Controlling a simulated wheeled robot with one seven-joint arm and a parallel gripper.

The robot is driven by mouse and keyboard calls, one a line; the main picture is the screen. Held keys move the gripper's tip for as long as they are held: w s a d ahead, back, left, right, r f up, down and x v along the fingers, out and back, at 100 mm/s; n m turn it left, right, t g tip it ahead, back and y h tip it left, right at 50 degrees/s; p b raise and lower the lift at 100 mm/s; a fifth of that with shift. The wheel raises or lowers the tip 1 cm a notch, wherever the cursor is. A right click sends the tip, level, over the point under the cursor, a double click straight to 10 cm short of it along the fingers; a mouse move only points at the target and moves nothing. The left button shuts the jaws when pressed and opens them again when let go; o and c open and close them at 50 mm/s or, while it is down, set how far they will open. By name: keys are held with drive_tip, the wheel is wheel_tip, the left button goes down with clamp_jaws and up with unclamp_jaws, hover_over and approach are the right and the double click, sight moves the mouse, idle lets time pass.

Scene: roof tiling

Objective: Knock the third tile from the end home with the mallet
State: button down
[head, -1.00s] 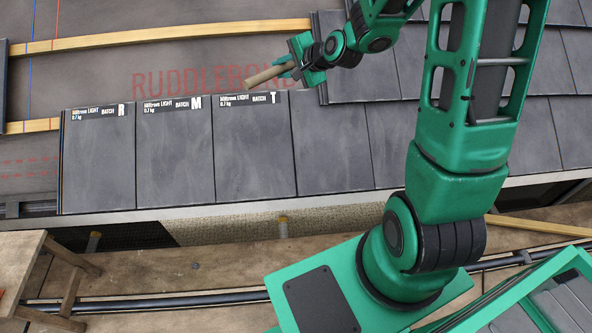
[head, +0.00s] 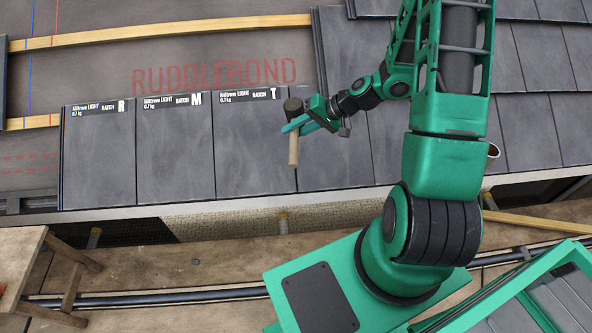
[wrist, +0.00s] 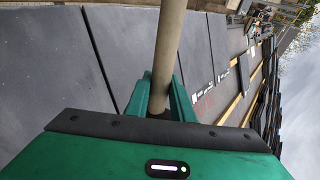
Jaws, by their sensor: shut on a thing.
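My gripper (head: 304,124) is shut on the wooden handle of the mallet (head: 293,148). The mallet's dark head (head: 293,106) is at the top in the head view, and its handle points down the picture. The mallet shows over the right edge of the tile labelled T (head: 250,155), third from the left end of the row. The tile labelled M (head: 175,150) and the tile labelled R (head: 98,155) lie left of it. Whether the mallet touches a tile cannot be told. The wrist view shows the pale handle (wrist: 171,45) between my fingers (wrist: 158,98); the head is not clear there.
Unlabelled tiles (head: 345,165) continue the row to the right, with more courses at upper right. Bare underlay (head: 200,55) and a wooden batten (head: 150,34) lie above the row. A wooden trestle (head: 25,255) stands at lower left on the plank deck.

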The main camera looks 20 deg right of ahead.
drive_tip(key=s+a+f+n+g, duration=0.3)
drive_tip(key=s+f+n+g, duration=0.2)
drive_tip(key=s+f+n, duration=0.4)
drive_tip(key=shift+m+y, duration=0.3)
drive_tip(key=shift+y, duration=0.1)
drive_tip(key=shift+w+d+f, duration=0.25)
drive_tip(key=shift+w+f, duration=0.3)
drive_tip(key=shift+f, duration=0.35)
drive_tip(key=shift+w+d+f, duration=0.25)
drive_tip(key=shift+w+f, duration=0.25)
drive_tip(key=shift+f, duration=0.35)
drive_tip(key=shift+s+d+r, duration=0.1)
drive_tip(key=shift+s+r, duration=0.05)
drive_tip(key=shift+s, duration=0.05)
drive_tip(key=w+f, duration=0.1)
drive_tip(key=f, duration=0.1)
drive_tip(key=w+d+f, duration=0.1)
drive_tip(key=f, duration=0.1)
drive_tip(key=w+f, duration=0.1)
drive_tip(key=f, duration=0.1)
drive_tip(key=shift+w+d, duration=0.15)
drive_tip(key=shift+w, duration=0.05)
drive_tip(key=shift+r, duration=0.1)
drive_tip(key=shift+s, duration=0.1)
drive_tip(key=s+a+r, duration=0.1)
drive_tip(key=s+r, duration=0.3)
drive_tip(key=r, duration=0.3)
drive_tip(key=shift+s+a+r, duration=0.15)
drive_tip(key=shift+a+r, duration=0.2)
drive_tip(key=shift+r, duration=0.05)
